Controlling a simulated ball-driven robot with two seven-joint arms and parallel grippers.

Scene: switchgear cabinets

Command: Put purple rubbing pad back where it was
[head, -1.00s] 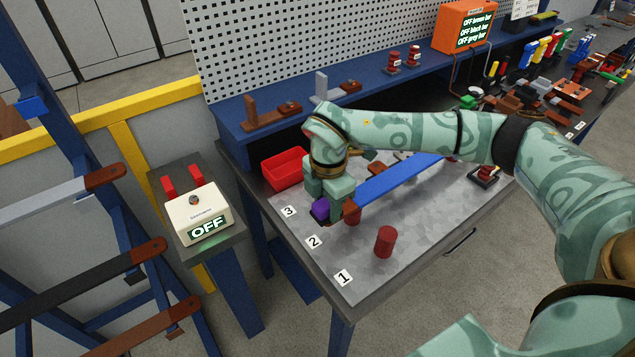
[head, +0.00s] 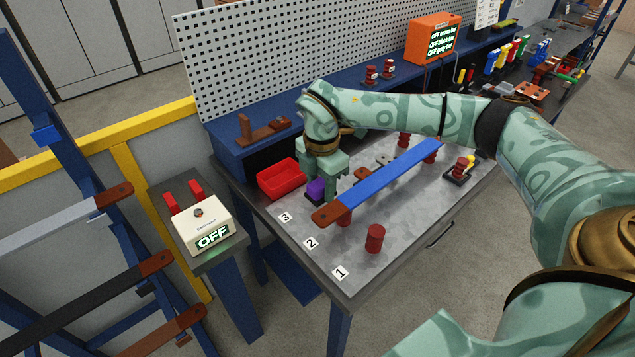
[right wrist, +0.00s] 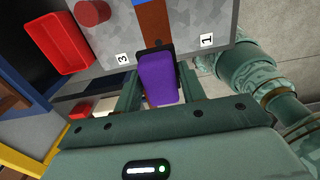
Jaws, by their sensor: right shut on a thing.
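The purple rubbing pad (head: 316,189) has a dark base and is held in my right gripper (head: 322,188), above the grey worktop behind the near brown end of a blue bar (head: 390,180). In the right wrist view the purple pad (right wrist: 158,80) sits between the fingers of my right gripper (right wrist: 155,88), with the bar's brown end (right wrist: 153,22) just beyond it. The fingers are shut on the pad. I cannot tell its exact height above the worktop. My left gripper is not in view.
A red bin (head: 281,178) stands left of my right gripper. Red cylinders support the bar, and another red cylinder (head: 375,238) stands in front. Number labels mark the worktop's left edge. A blue shelf (head: 235,148) runs along the back. The front worktop is mostly clear.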

